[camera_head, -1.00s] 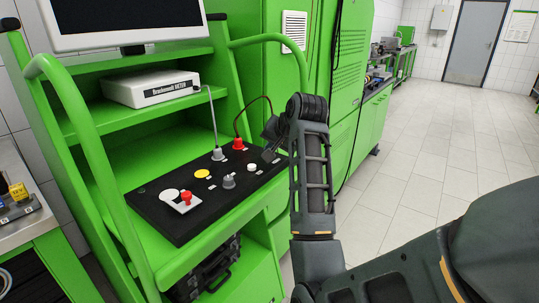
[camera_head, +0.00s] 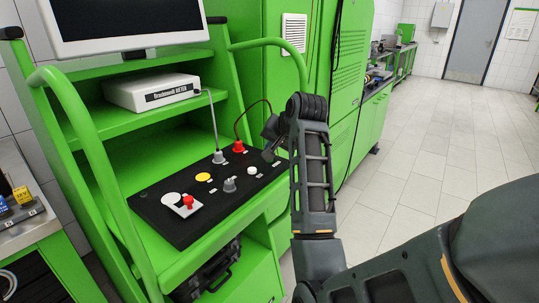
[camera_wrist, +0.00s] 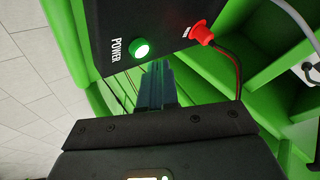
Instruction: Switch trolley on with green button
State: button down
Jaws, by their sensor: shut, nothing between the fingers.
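The green button (camera_wrist: 140,50) is lit in the wrist view, on the black panel (camera_wrist: 105,30) beside the word POWER. My gripper (camera_wrist: 156,68) is shut and empty; its fingertips show just below the button in that picture. I cannot tell whether they touch it. In the head view, my gripper (camera_head: 268,153) is over the right end of the trolley's black panel (camera_head: 150,205), partly behind my arm. The green button is hidden there. The green trolley (camera_head: 95,160) carries the panel.
A red plug (camera_head: 238,147) with a cable and a grey plug (camera_head: 218,157) stand on the panel near my gripper. A red knob (camera_head: 187,201), a yellow button (camera_head: 203,177) and a white button (camera_head: 252,170) are also there. Floor is clear at right.

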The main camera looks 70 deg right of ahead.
jog(key=shift+r, duration=0.1)
notch_tip(320, 180, up, 4)
jog(key=p, duration=0.4)
jog(key=shift+p, duration=0.3)
jog(key=shift+r+p, duration=0.4)
jog(key=shift+r, duration=0.5)
dwell(1.6)
